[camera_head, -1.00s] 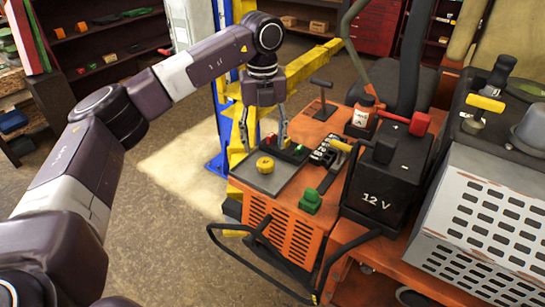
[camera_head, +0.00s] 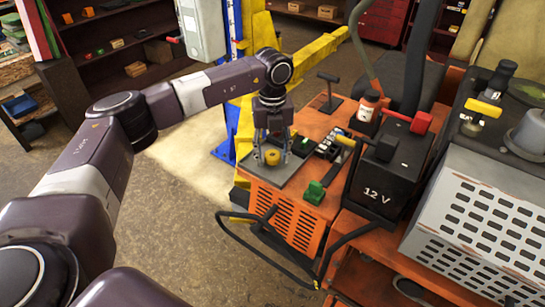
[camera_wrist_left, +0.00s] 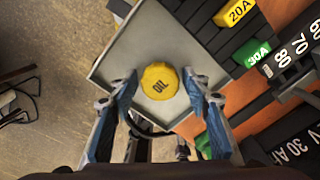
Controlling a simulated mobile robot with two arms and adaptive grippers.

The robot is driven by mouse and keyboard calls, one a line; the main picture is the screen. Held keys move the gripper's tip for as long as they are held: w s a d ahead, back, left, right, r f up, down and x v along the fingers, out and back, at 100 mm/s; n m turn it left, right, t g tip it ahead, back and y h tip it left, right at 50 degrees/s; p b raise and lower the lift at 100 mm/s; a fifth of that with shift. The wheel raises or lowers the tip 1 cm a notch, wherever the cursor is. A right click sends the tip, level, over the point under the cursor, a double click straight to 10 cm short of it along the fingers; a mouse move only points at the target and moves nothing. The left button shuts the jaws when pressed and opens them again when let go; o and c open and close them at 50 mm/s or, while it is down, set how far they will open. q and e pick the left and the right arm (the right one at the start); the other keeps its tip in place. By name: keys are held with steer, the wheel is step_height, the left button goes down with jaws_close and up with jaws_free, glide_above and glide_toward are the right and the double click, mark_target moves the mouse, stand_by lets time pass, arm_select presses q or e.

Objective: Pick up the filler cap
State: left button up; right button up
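The filler cap (camera_head: 272,157) is a round yellow cap lying on a grey tray (camera_head: 262,177) on the orange mower body. My left gripper (camera_head: 272,155) points down over the tray. In the wrist view its two blue-grey fingertips (camera_wrist_left: 159,83) are apart, one on each side of the cap's near part. I cannot tell whether they touch it. My right gripper is not in view.
A yellow lift post (camera_head: 258,45) is behind.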

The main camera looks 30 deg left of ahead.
arm_select(q)
steer(key=c, duration=0.8)
steer(key=shift+c, duration=0.2)
